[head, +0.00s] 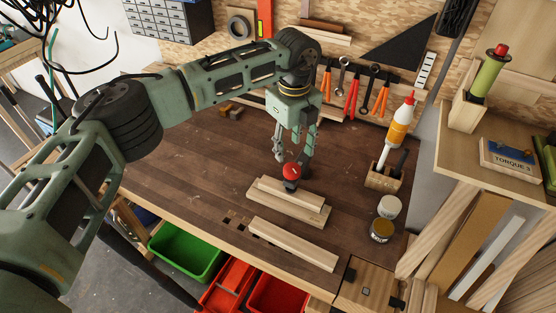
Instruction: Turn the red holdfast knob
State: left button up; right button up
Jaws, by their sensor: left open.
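The red holdfast knob (291,170) sits on top of a dark holdfast (290,185) that rests on a stack of pale wooden boards (273,200) on the workbench. My left gripper (293,158) points down just above the knob, with its fingers spread apart. One finger is to the left of the knob and the other is behind or beside it on the right. I cannot tell whether either finger touches the knob. My right gripper is not in view.
A loose board (293,243) lies near the bench's front edge. Tools hang at the back. The bench's left part (190,160) is mostly clear.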

aim_at(290, 168)
pick_arm(q)
jog(key=shift+s+f+p, duration=0.15)
jog(key=shift+f+p, duration=0.2)
jog(key=shift+f, duration=0.2)
notch_tip(290, 168, down, 7)
jog(key=shift+r+p, duration=0.2)
jog(key=shift+p, duration=1)
jog(key=c, duration=1.1)
jog(key=shift+o, duration=0.2)
jog(key=shift+f, duration=0.1)
